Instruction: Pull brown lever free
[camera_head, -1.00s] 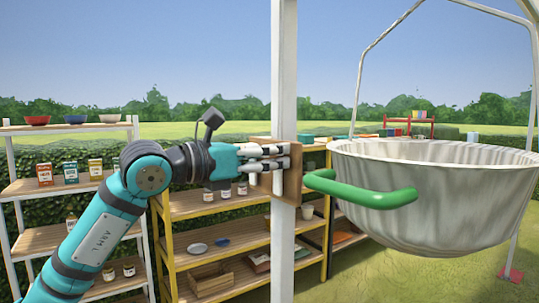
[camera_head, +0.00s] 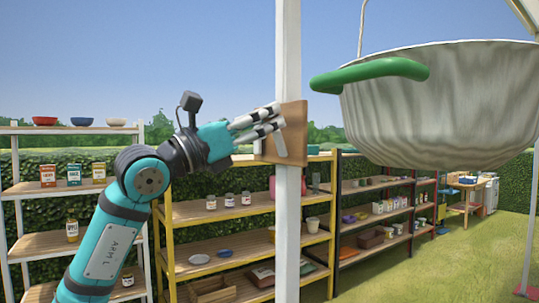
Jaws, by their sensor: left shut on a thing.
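A brown wooden block, which I take as the lever (camera_head: 297,128), is at the white upright post (camera_head: 287,220). It is tilted slightly and part of it is behind the post. My left gripper (camera_head: 277,127) reaches it from the left, and its striped fingers are shut on its left side. The fingers hide part of the grip. My right gripper is not in view.
A large pale metal pot (camera_head: 440,110) with a green handle (camera_head: 370,73) hangs at the upper right, close to the post. Shelves with jars and bowls (camera_head: 215,215) stand behind. Grass (camera_head: 450,260) is open at the lower right.

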